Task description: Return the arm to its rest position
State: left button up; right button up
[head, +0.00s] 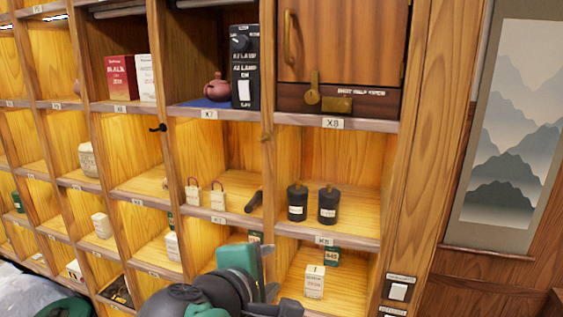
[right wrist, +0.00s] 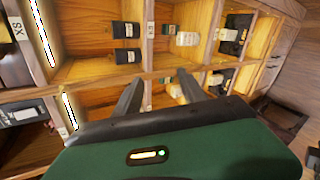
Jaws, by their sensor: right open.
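My right gripper (head: 268,272) is in the lower middle of the head view, in front of the lower shelves. In the right wrist view its two dark fingers (right wrist: 160,86) stand apart with nothing held between them. They point toward the open compartments, and I cannot tell how far they are from the shelf. My right arm's dark links and green casing hide part of the lowest compartments. My left gripper is in neither view.
A wooden shelf wall (head: 400,160) fills most of the head view. Two black canisters (head: 297,203) (head: 328,206) stand above a white box (head: 315,281) and a green box (head: 332,255). A closed cabinet door (head: 345,40) is above. A hanging scroll (head: 515,130) is at right.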

jog(key=s+d+f+m+g, duration=0.1)
jog(key=d+f+m+g, duration=0.1)
jog(key=d+f, duration=0.35)
jog(key=d+f+m+g+y, duration=0.1)
jog(key=d+f+g, duration=0.15)
jog(key=f, duration=0.65)
jog(key=s+d+f+m+g, duration=0.1)
jog(key=d+f+m+g, duration=0.1)
jog(key=d+f, duration=0.35)
jog(key=s+d+f+m+g+y, duration=0.1)
jog(key=s+d+f+m, duration=0.3)
jog(key=f, duration=0.4)
jog(key=s+d+f+m+g+y, duration=0.1)
jog(key=s+d+f+m, duration=0.4)
jog(key=s+f+m, duration=0.2)
notch_tip(320, 180, down, 2)
jog(key=shift+s+f+m+g+y+b, duration=0.15)
jog(key=shift+m+g+y+b, duration=0.25)
jog(key=shift+m, duration=0.4)
jog(key=shift+s+d, duration=0.1)
jog(key=shift+d, duration=0.2)
jog(key=shift+a, duration=0.1)
